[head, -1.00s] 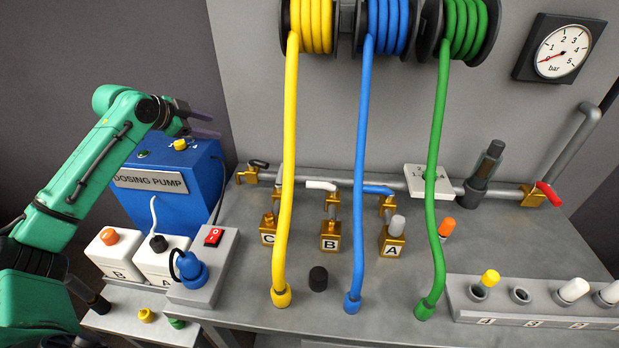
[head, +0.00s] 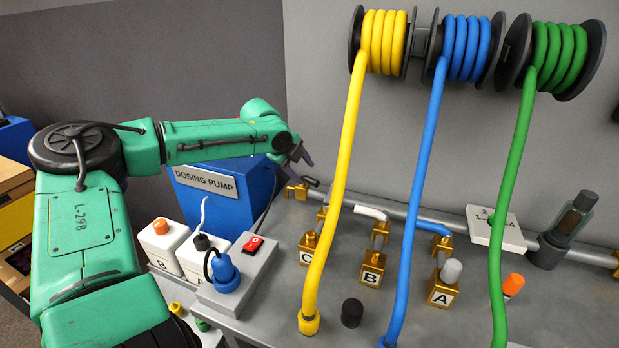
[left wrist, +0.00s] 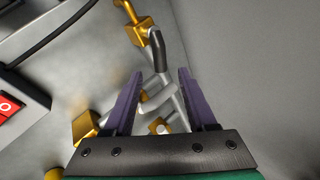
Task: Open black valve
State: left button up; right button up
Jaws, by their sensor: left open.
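The black valve handle (head: 311,181) sits on a brass valve body (head: 296,190) at the left end of the grey pipe, just right of the dosing pump. In the left wrist view the black handle (left wrist: 157,52) lies just beyond the fingertips, roughly between their lines, beside its brass body (left wrist: 139,29). My left gripper (head: 302,154) is open and empty, above and close to the handle. Its two purple fingers (left wrist: 160,75) stand apart with nothing held. My right gripper is not in view.
The blue dosing pump (head: 228,208) stands left of the valve, under my left forearm. The yellow hose (head: 335,185) hangs just right. A white-handled valve (head: 371,213) and a blue-handled valve (head: 434,229) follow along the pipe. A red-switch box (head: 253,243) is in front.

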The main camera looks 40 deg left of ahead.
aim_at(311, 180)
pick_arm(q)
jog(key=x, duration=0.5)
jog(key=shift+w+f, duration=0.1)
jog(key=shift+f, duration=0.1)
jog(key=shift+a, duration=0.1)
grip_shut()
dwell(1.1)
